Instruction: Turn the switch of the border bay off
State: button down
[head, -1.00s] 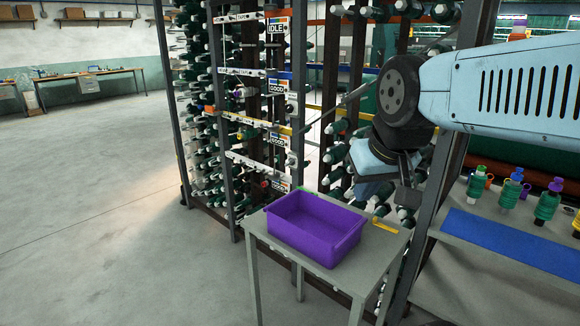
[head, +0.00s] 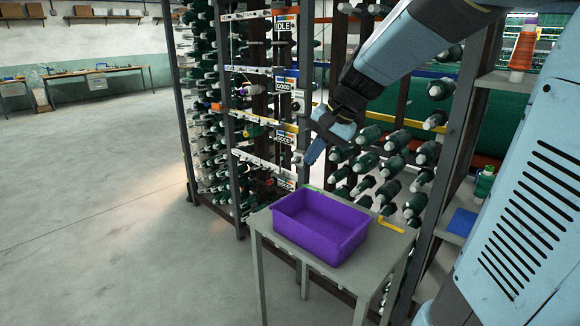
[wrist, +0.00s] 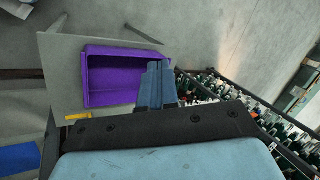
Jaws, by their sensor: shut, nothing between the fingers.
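A dark-framed rack holds stacked bays with rails and small signs. The top sign (head: 285,24) reads IDLE, and the signs below, such as the upper GOOD sign (head: 286,84), read GOOD. Small pale fittings (head: 298,158) sit on the post beside the signs; I cannot tell which is the border bay's switch or how it is set. My gripper (head: 311,160) is shut and empty, angled down in front of the rack, right of the lower signs and above the purple bin. In the wrist view, its blue fingers (wrist: 160,66) are together beside the bin.
A purple bin (head: 300,238) stands empty on a grey table (head: 262,222) below my gripper. A yellow piece (head: 391,226) lies at the table's right. Spools on pegs (head: 385,165) stick out of the rack behind the gripper. Open floor (head: 110,220) lies left.

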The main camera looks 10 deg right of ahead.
jog(key=w+d+f+m+t+y, duration=0.1)
jog(key=w+d+f+m+y, duration=0.3)
jog(key=w, duration=1)
jog(key=w+a+f+m+t+y, duration=0.1)
jog(key=w+f+m+y, duration=0.2)
jog(key=w+f+m, duration=0.8)
jog(key=w+d+f+m+t, duration=0.2)
jog(key=w+d+f+t, duration=0.1)
jog(key=w+d+f, duration=0.2)
jog(key=w+d+f+m+t, duration=0.3)
jog(key=w+d+f, duration=0.3)
jog(key=w, duration=0.1)
jog(key=w+d+f+m+t+h, duration=0.1)
jog(key=w+d+f+m+t, duration=0.2)
jog(key=w+d+f, duration=0.2)
jog(key=shift+w+d+f, duration=0.25)
jog(key=shift+w+f, duration=0.25)
jog(key=shift+w, duration=0.35)
send_near(296, 161)
jog(key=w+f, duration=0.1)
jog(key=f, duration=0.1)
jog(key=w+a+f, duration=0.1)
jog(key=w+f, duration=0.1)
jog(key=shift+w+a, duration=0.15)
jog(key=shift+w+a+r, duration=0.4)
jog(key=shift+w+r, duration=0.15)
jog(key=shift+r, duration=0.15)
jog(key=shift+w+a+r, duration=0.4)
jog(key=shift+w+r, duration=0.2)
jog(key=shift+r, duration=0.1)
